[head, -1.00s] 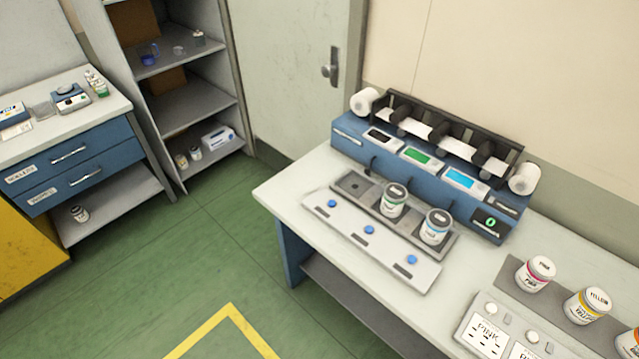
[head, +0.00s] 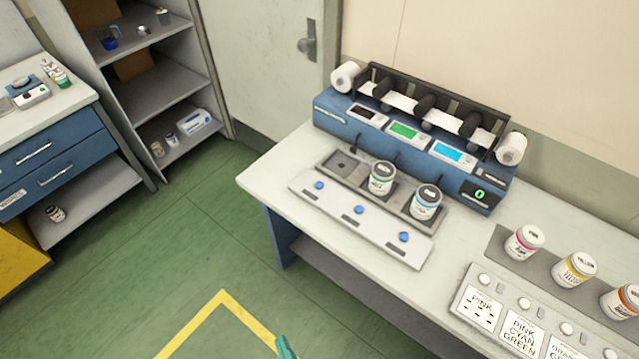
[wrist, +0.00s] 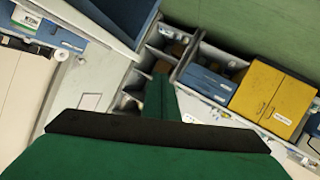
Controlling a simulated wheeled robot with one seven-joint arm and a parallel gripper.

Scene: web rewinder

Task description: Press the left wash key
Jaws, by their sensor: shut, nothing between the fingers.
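A pale key panel (head: 337,214) lies along the front of the table with three blue round keys on it. The left blue key (head: 319,185) is at the panel's far left end and nothing covers it. The middle blue key (head: 360,209) and the right blue key (head: 404,237) follow to the right. My gripper (head: 287,346) shows only as a green tip at the bottom edge of the head view, below and apart from the panel. In the wrist view my green gripper (wrist: 160,98) is shut and empty.
Behind the panel, a grey tray (head: 342,166) holds two jars before the blue rewinder (head: 335,120). At the right are a panel with white buttons (head: 524,304) and several jars. Green floor (head: 160,270) is open left of the table (head: 262,176).

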